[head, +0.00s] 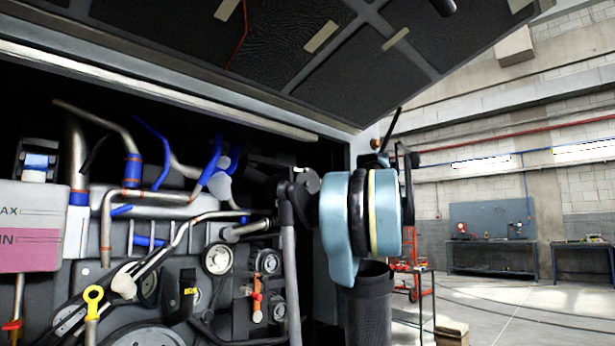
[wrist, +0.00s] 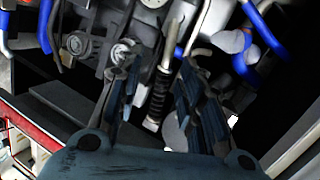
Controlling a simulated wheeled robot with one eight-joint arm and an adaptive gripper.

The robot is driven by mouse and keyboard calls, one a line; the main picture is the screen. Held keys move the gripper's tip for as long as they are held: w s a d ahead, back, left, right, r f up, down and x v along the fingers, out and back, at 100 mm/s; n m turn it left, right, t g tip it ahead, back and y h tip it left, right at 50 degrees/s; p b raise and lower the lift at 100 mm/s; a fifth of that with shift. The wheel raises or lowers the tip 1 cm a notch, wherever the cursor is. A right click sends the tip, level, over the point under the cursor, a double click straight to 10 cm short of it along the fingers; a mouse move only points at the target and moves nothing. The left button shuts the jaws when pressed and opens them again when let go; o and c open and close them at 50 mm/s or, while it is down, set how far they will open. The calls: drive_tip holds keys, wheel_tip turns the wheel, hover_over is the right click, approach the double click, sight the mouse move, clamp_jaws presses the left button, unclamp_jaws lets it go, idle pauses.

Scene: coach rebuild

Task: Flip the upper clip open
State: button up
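I cannot make out the upper clip for certain in either view. In the wrist view my gripper (wrist: 160,70) is open, its two dark fingers spread apart and pointing into the engine bay. A black ribbed rod (wrist: 158,92) with a pale end shows in the gap between the fingers, seemingly beyond them; I see nothing gripped. In the head view my gripper cannot be picked out. A light-blue rounded body (head: 337,225) with a black band stands at the right of the bay and hides what is behind it; I cannot tell whether it is part of my arm.
The open engine bay holds blue-jointed pipes (head: 133,172), pulleys (head: 217,259), a yellow ring handle (head: 93,294) and a pink-and-white tank (head: 30,238). A raised padded lid (head: 290,50) hangs above. Free floor (head: 520,300) and workbenches (head: 490,255) lie at the right.

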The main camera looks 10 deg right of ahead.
sight(300, 170)
drive_tip(key=w+d+r+m+t, duration=0.25)
drive_tip(key=d+r, duration=0.25)
drive_tip(key=r, duration=0.3)
drive_tip(key=w+d+r+m+t, duration=0.15)
drive_tip(key=w+d+r, duration=0.3)
drive_tip(key=r, duration=0.45)
drive_tip(key=r+x, duration=0.1)
drive_tip(key=x, duration=1.6)
drive_tip(key=shift+n+t+y, duration=0.4)
drive_tip(key=shift+r, duration=0.15)
clamp_jaws()
